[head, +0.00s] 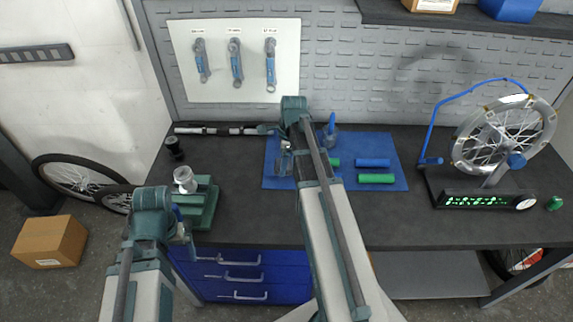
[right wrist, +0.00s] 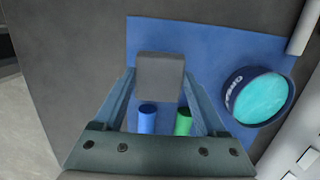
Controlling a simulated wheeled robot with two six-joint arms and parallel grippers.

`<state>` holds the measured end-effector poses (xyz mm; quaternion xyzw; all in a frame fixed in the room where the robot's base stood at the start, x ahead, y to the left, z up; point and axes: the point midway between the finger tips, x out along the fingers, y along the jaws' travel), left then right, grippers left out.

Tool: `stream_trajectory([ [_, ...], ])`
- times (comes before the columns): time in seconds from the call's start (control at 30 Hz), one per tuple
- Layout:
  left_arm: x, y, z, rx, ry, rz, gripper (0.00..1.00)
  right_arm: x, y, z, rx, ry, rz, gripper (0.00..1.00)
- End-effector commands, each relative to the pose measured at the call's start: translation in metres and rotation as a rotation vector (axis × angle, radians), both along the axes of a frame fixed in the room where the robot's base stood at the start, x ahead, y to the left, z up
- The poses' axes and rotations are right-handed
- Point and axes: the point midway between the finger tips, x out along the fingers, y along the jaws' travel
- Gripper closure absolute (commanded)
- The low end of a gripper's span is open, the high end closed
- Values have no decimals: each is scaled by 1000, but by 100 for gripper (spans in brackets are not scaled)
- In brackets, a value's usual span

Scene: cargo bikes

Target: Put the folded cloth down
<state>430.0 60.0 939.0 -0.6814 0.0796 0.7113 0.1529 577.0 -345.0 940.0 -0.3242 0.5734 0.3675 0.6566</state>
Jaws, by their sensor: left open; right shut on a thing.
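The folded cloth (right wrist: 160,75) is a small grey square pad in the right wrist view. My right gripper (right wrist: 158,92) is shut on it and holds it over the blue mat (right wrist: 205,40). Whether the cloth touches the mat I cannot tell. In the head view my right gripper (head: 285,163) is over the left part of the blue mat (head: 350,145), and the cloth cannot be made out there. My left gripper (head: 184,238) is open, low at the left by the bench's front edge, partly hidden by its own arm.
Blue (head: 373,162) and green (head: 376,178) grips lie on the mat. A round tub (right wrist: 258,95) with teal contents stands close right of my right gripper. A green stand (head: 203,205) is at left, a wheel truing stand (head: 497,160) at right.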

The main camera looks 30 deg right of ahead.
Motion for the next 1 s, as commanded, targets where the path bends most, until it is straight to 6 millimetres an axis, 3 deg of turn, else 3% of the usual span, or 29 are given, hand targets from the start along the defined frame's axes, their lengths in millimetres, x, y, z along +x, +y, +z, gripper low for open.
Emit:
stream_trajectory([
  [0.23,0,0,-1,0,0,0,0,4,-5,-1,0,0,-1,71],
  [0.43,0,0,-8,0,0,0,0,21,-25,-8,0,0,-1,71],
  [0.63,0,0,-38,0,0,0,0,17,-21,-38,0,0,0,71],
  [1.0,0,0,-39,0,0,0,0,17,-21,-39,0,0,0,71],
])
